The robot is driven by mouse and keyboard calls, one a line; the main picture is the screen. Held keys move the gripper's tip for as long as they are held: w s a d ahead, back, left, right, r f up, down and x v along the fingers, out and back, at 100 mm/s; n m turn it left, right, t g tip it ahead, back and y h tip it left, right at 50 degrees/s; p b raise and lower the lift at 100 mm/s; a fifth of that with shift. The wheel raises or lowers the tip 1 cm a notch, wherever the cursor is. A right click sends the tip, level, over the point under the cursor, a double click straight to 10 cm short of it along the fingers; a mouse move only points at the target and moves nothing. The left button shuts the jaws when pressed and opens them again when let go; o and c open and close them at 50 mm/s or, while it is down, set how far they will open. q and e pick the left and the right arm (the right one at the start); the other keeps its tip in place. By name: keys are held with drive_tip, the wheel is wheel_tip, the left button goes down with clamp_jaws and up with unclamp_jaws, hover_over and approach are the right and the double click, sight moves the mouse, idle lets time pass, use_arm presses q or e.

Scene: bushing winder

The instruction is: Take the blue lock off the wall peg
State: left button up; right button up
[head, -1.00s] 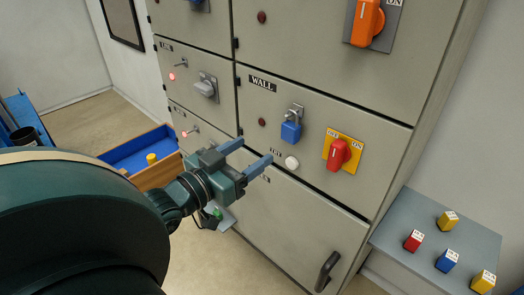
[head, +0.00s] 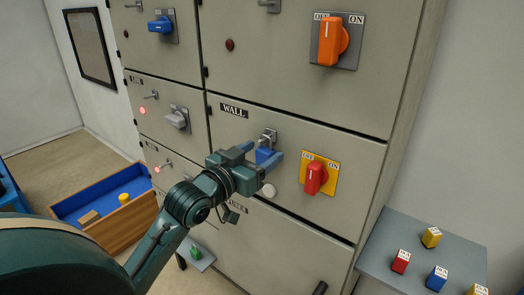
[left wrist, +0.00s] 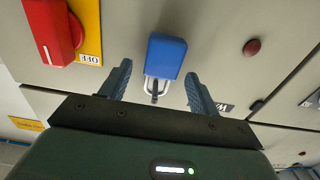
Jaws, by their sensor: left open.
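The blue lock (head: 265,154) hangs by its shackle from a small metal peg plate (head: 268,136) on the cabinet panel labelled WALL. My left gripper (head: 263,151) is open in front of the panel and partly hides the lock in the head view. In the left wrist view the blue lock (left wrist: 165,56) and its metal shackle (left wrist: 156,87) show between the two open fingers (left wrist: 158,72). A gap shows on each side, and neither finger visibly grips the lock. My right gripper is out of view.
A red switch on a yellow plate (head: 332,180) is just right of the lock, and a round white button (head: 268,191) below it. A grey shelf (head: 385,240) at lower right bears several coloured locks. A blue-lined box (head: 70,209) is at left.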

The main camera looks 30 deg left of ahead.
use_arm(q)
drive_tip(key=shift+w, duration=0.6)
drive_tip(key=shift+c, duration=0.5)
drive_tip(key=c, duration=1)
drive_tip(key=shift+r, duration=0.15)
drive_tip(key=shift+r+p, duration=0.6)
drive_tip(key=shift+p, duration=0.4)
drive_tip(key=shift+s, duration=0.15)
drive_tip(key=s, duration=0.6)
drive_tip(key=shift+s+a+p, duration=0.25)
drive_tip(key=shift+s+p, duration=0.15)
